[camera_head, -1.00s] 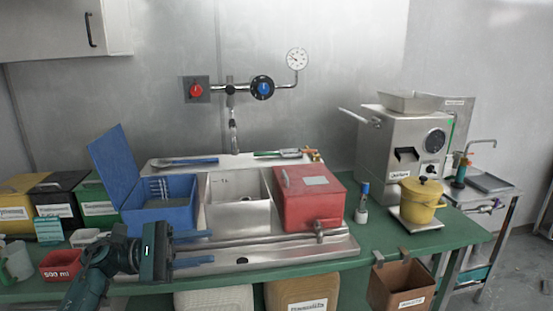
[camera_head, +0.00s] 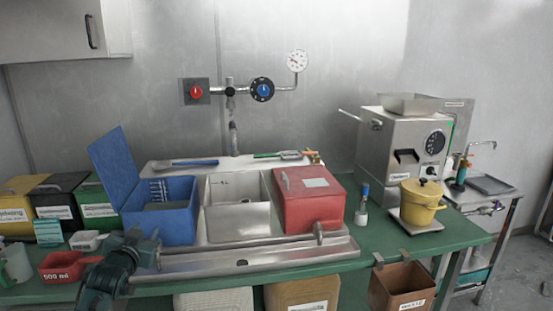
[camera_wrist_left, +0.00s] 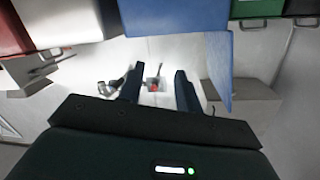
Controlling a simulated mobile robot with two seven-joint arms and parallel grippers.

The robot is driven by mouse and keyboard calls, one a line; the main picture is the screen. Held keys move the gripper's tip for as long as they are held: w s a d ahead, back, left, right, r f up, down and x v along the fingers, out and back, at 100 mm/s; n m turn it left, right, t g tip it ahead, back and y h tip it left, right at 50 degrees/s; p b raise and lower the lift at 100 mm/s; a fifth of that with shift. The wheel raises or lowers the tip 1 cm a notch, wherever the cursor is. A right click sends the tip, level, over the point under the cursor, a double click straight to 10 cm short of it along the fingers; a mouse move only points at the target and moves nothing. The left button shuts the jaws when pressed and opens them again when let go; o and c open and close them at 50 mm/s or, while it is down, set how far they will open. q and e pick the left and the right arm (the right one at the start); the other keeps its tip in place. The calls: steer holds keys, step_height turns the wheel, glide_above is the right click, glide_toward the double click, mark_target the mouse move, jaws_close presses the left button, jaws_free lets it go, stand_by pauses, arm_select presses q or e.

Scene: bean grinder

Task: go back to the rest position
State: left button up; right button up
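My left arm (camera_head: 121,264) shows at the lower left of the head view, in front of the blue box (camera_head: 167,222) at the counter's front edge. The blue box also shows beyond the fingers in the left wrist view (camera_wrist_left: 175,16). My right gripper is in neither view.
The sink counter (camera_head: 250,258) holds a red box (camera_head: 308,205). A red 500 ml container (camera_head: 66,267) stands close to my left arm. A grinder machine (camera_head: 397,150) and a yellow pot (camera_head: 422,203) stand to the right.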

arm_select(q)
steer(key=s+d+f+m+g+h, duration=0.1)
steer(key=s+d+f, duration=0.2)
steer(key=s+f, duration=0.15)
steer(key=s+d+f+g+h, duration=0.1)
steer(key=s+d+f, duration=0.25)
steer(key=f, duration=0.25)
steer(key=s+d+f+g+h, duration=0.1)
steer(key=s+d+f, duration=0.3)
steer(key=s, duration=0.6)
steer(key=s+d+f+g+h, duration=0.1)
steer(key=s+d+f, duration=0.3)
steer(key=s, duration=0.6)
steer(key=s+d+f+g, duration=0.2)
steer(key=s+d, duration=0.3)
steer(key=s, duration=0.4)
steer(key=shift+s+f+n+h, duration=0.4)
steer(key=shift+f, duration=0.5)
